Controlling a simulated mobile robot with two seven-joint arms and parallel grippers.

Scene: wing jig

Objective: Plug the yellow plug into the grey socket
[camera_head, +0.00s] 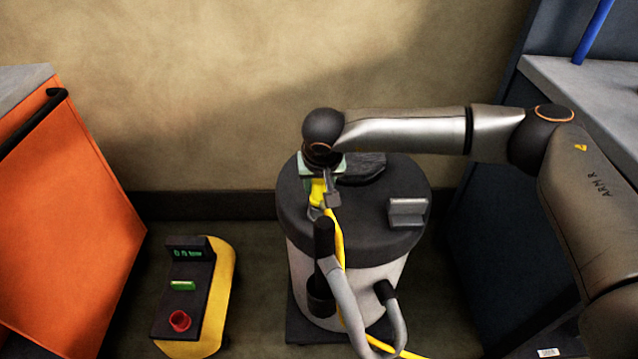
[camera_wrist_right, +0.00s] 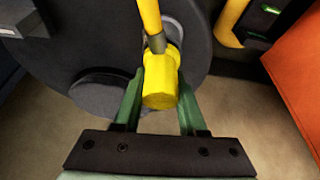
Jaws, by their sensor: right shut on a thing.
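The yellow plug (camera_wrist_right: 161,80) sits between the two green fingers of my right gripper (camera_wrist_right: 158,100), which is shut on it. A small grey piece joins the plug to a yellow cable (camera_wrist_right: 149,15) in the right wrist view. In the head view my right gripper (camera_head: 320,178) is over the left part of a canister's dark lid, with yellow showing under it. The yellow cable also hangs down the canister's front there (camera_head: 340,245). I cannot make out a grey socket for certain in either view. My left gripper is not in view.
The canister (camera_head: 375,280) has a dark lid with a grey bracket (camera_head: 407,211) and a grey hose (camera_head: 345,295). A yellow-and-black unit (camera_head: 222,290) with a red knob stands on the floor at left. An orange cabinet (camera_head: 70,220) and a dark cabinet (camera_head: 500,210) flank the space.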

